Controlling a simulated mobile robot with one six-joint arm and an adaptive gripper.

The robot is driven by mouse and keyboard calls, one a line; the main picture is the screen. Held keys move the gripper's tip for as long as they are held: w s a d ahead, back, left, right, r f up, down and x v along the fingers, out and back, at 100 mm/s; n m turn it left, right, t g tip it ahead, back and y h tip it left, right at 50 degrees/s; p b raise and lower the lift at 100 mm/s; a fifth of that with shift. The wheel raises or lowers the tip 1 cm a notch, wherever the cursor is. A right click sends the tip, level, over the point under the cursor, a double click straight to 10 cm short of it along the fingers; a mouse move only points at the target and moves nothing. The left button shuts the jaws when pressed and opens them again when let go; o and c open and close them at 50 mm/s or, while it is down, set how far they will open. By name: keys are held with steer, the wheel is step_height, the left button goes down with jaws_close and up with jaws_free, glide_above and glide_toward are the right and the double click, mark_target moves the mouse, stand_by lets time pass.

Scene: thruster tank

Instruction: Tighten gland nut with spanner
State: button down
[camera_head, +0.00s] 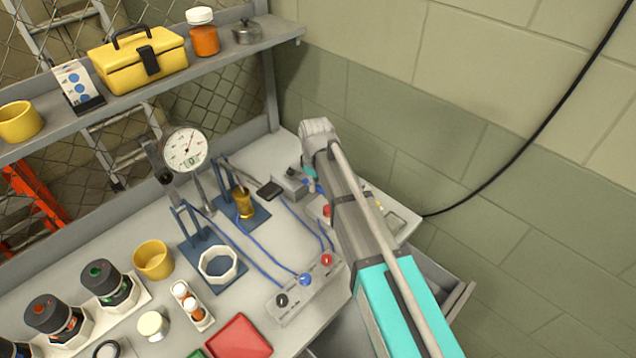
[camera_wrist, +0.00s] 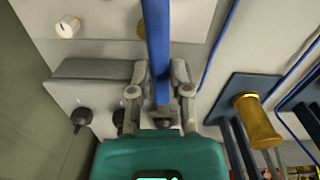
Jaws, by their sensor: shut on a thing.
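A long blue bar, which looks like the spanner (camera_wrist: 157,40), stands between the two fingers of my gripper (camera_wrist: 160,92) in the wrist view. The fingers are shut on it, and its far end runs out of the top of the picture. A brass gland nut (camera_head: 243,203) sits upright on a blue stand (camera_head: 250,220) on the bench in the head view. The brass part also shows in the wrist view (camera_wrist: 257,122), to the right of my gripper and apart from it. In the head view my arm hides most of my gripper.
A dial gauge (camera_head: 185,150) stands behind the stand. A white ring (camera_head: 219,264) sits on another blue base to the left. A switch box (camera_head: 305,290) with blue cables is in front. A shelf (camera_head: 200,58) runs above; a wall (camera_head: 480,150) closes the right side.

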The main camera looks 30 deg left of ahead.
steer(key=shift+s+m, duration=0.3)
stand_by(0.4)
steer(key=shift+s+a, duration=0.1)
steer(key=shift+s, duration=0.1)
steer(key=shift+r+p, duration=1.2)
stand_by(1.1)
steer(key=shift+r, duration=0.15)
stand_by(0.3)
steer(key=d+r+p, duration=0.2)
steer(key=d, duration=0.1)
steer(key=s+d+p, duration=0.1)
steer(key=shift+d+r, duration=0.2)
steer(key=shift+r, duration=0.2)
stand_by(0.7)
